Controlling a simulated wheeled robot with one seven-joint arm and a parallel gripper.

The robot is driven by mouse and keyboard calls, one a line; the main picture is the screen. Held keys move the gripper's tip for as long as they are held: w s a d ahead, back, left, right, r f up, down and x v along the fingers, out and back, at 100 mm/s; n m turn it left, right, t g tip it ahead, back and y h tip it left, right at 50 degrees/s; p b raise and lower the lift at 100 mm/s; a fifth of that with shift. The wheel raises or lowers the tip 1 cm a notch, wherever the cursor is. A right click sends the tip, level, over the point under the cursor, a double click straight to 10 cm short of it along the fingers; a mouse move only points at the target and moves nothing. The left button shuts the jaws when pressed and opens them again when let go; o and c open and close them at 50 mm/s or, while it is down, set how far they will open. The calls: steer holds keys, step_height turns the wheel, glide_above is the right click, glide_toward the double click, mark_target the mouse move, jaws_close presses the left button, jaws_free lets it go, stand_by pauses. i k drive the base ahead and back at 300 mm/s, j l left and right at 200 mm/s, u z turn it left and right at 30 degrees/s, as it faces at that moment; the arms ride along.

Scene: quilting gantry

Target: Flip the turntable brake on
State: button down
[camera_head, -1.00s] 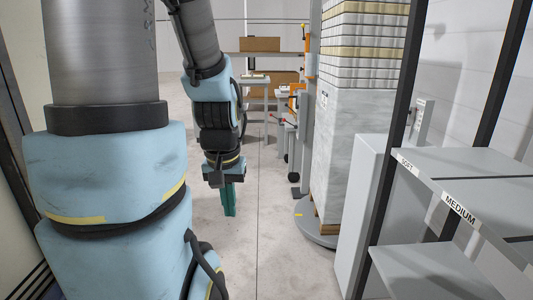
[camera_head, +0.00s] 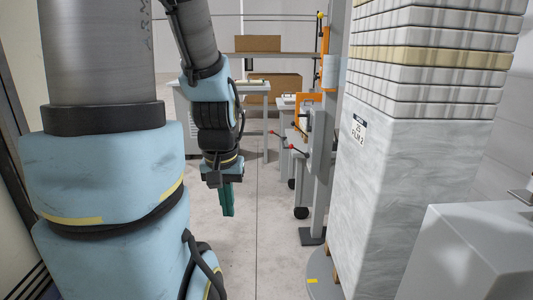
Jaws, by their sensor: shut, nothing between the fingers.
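The turntable (camera_head: 320,282) is a grey disc low on the floor at the lower right, with a yellow mark on its edge. It carries a tall wrapped stack (camera_head: 385,180). No part is clearly recognisable as its brake. A dark lever with red ends (camera_head: 282,140) shows left of the grey mast, and a small metal fitting (camera_head: 523,194) is cut off at the right edge; I cannot tell if either is the brake. My gripper (camera_head: 228,208), with green fingers, is shut and empty, pointing down over open floor, left of the turntable and apart from it.
A grey mast (camera_head: 322,150) with orange parts stands behind the stack. A grey cabinet (camera_head: 465,250) fills the lower right. Benches with cardboard boxes (camera_head: 258,44) stand at the back. The floor (camera_head: 262,225) between my arm and the turntable is clear.

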mark_target(291, 147)
steer(key=i+u, duration=0.1)
steer(key=i, duration=0.4)
steer(key=i+l+u, duration=0.1)
steer(key=i, duration=0.35)
steer(key=i+l+u, duration=0.1)
steer(key=i, duration=0.4)
steer(key=i+l+u, duration=0.1)
steer(key=i, duration=0.35)
steer(key=i+l+u, duration=0.3)
steer(key=i, duration=0.25)
